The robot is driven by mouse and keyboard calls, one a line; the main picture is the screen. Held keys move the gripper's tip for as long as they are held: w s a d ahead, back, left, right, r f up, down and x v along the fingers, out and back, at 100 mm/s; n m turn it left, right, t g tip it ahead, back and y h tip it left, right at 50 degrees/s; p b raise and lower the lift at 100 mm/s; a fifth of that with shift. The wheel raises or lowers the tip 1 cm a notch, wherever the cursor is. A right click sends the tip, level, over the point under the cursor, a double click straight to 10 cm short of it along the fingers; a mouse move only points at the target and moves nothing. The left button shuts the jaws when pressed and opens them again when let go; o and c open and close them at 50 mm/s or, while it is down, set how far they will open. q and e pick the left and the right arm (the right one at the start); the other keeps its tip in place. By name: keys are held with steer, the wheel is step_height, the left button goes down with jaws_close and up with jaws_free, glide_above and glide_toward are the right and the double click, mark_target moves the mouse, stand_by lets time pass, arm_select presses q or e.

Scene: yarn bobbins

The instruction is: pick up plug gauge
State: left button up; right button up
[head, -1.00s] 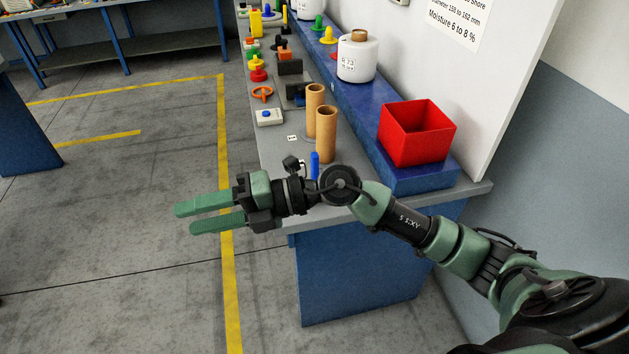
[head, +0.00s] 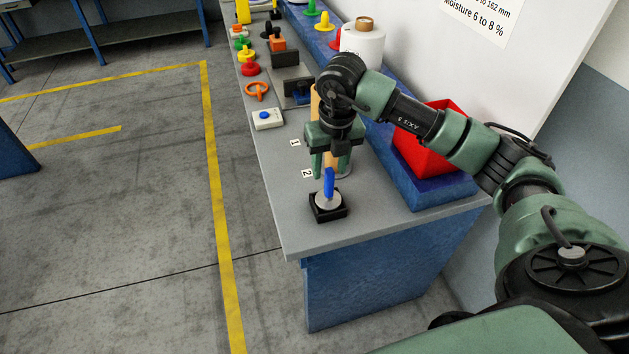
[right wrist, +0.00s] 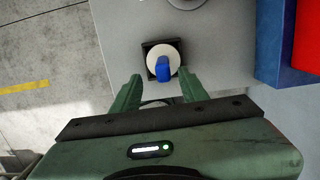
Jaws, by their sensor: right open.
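The plug gauge has a blue handle (head: 329,184) and a pale round disc (head: 328,201). It stands upright on a square black base (head: 316,212) near the front end of the grey bench. My right gripper (head: 331,174) points down, open and empty, just above and behind the handle. In the right wrist view, the blue handle (right wrist: 162,69) shows between and slightly beyond the tips of the open fingers (right wrist: 160,77). I cannot tell how high the fingertips are over it. My left gripper is not in view.
Cardboard tubes stand partly hidden behind my right gripper. A red box (head: 425,155) sits on the blue ledge (head: 440,192) to the right. The bench's front left corner (head: 300,242) is clear.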

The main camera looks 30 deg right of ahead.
mark_target(329, 182)
steer(key=shift+w+d+r, duration=0.15)
steer(key=shift+w+d, duration=0.05)
steer(key=shift+s+d, duration=0.1)
step_height(329, 182, down, 2)
steer(key=shift+s+f+p, duration=0.1)
steer(key=shift+f+p, duration=0.15)
steer(key=shift+p, duration=0.45)
steer(key=shift+w+f+p, duration=0.2)
steer(key=shift+f+p, duration=0.3)
steer(key=shift+f, duration=0.1)
steer(key=shift+w+f+p, duration=0.15)
steer(key=shift+f+p, duration=0.3)
steer(key=shift+f, duration=0.15)
step_height(329, 182, down, 2)
steer(key=shift+w+d+f, duration=0.1)
steer(key=shift+w, duration=0.05)
steer(key=shift+f, duration=0.1)
steer(key=c, duration=0.9)
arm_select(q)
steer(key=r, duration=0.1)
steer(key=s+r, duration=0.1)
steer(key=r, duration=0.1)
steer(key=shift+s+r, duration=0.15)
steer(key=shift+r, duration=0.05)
arm_select(e)
jaws_close()
